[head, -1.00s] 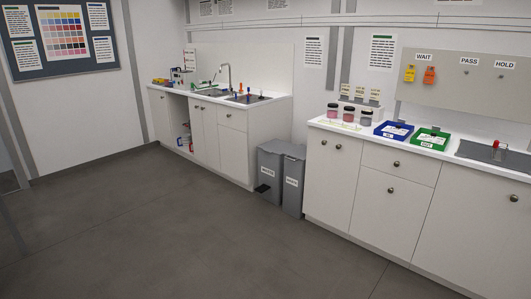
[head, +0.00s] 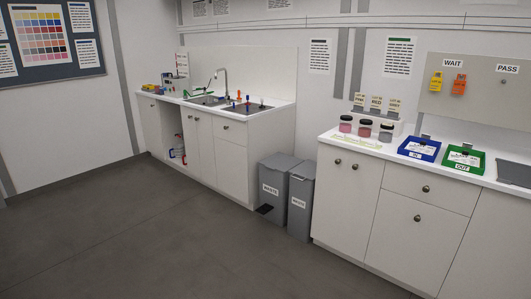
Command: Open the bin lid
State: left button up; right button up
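Two grey bins stand side by side on the floor, in the gap between the two counters. The left one, labelled WASTE (head: 271,188), has a dark pedal low at its front. The right one (head: 300,202) also has a white label, too small to read surely. Both lids look closed. Neither of my grippers shows in the head view.
A sink counter (head: 229,157) stands left of the bins. A cabinet counter (head: 343,199) stands right of them, with jars (head: 365,128), a blue tray (head: 419,149) and a green tray (head: 464,160) on top. The grey floor (head: 160,230) in front is clear.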

aim_at(282, 162)
jog(key=i+j+u, duration=0.1)
jog(key=i, duration=0.5)
jog(key=i+j+u, duration=0.1)
jog(key=i+j, duration=0.15)
jog(key=i, duration=0.4)
jog(key=i+j+u, duration=0.1)
jog(key=i, duration=0.5)
